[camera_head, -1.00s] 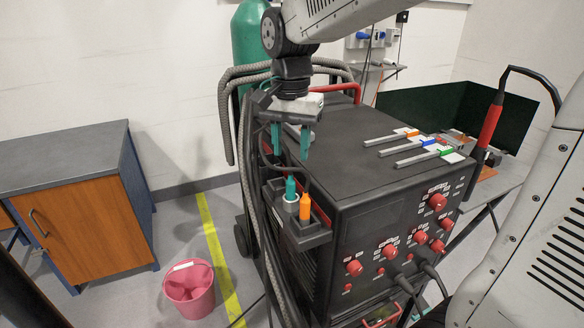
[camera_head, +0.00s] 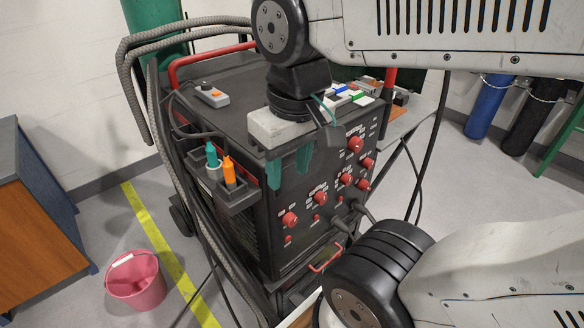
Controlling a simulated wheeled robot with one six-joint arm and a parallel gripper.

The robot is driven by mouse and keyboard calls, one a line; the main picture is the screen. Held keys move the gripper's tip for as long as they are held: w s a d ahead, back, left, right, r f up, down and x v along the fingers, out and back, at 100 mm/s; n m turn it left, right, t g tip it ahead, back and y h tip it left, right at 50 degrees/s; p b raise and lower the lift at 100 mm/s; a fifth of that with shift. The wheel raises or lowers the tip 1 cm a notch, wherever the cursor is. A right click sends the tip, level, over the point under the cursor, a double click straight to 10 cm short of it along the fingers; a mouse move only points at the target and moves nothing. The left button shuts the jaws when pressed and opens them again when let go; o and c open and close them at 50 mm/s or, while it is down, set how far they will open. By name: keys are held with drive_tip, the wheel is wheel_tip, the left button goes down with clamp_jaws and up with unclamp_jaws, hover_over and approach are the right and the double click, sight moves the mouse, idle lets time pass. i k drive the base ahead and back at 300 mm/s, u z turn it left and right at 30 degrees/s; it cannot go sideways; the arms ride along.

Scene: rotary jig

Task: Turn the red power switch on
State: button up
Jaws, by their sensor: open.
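The black welding machine (camera_head: 262,230) stands in the middle of the head view, its front panel facing right. Several red knobs are on that panel: a large upper one (camera_head: 355,144), a lower left one (camera_head: 290,219) and others between them. I cannot tell which is the power switch or how it is set. My gripper (camera_head: 289,168) is open and empty, its teal fingers pointing down at the machine's front top edge, left of the upper knobs. It hides part of the top and upper panel.
A side holder (camera_head: 237,198) carries a teal bottle (camera_head: 211,155) and an orange one (camera_head: 229,170). A grey box with an orange button (camera_head: 212,95) lies on top. Hoses run down the left side. A pink bucket (camera_head: 136,283) stands on the floor near a wooden cabinet (camera_head: 36,225).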

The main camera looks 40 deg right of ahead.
sight(363, 185)
drive_tip(key=z, duration=1.4)
drive_tip(key=k, duration=1)
drive_tip(key=u, duration=1.05)
drive_tip(key=i, duration=0.95)
drive_tip(key=z, duration=0.9)
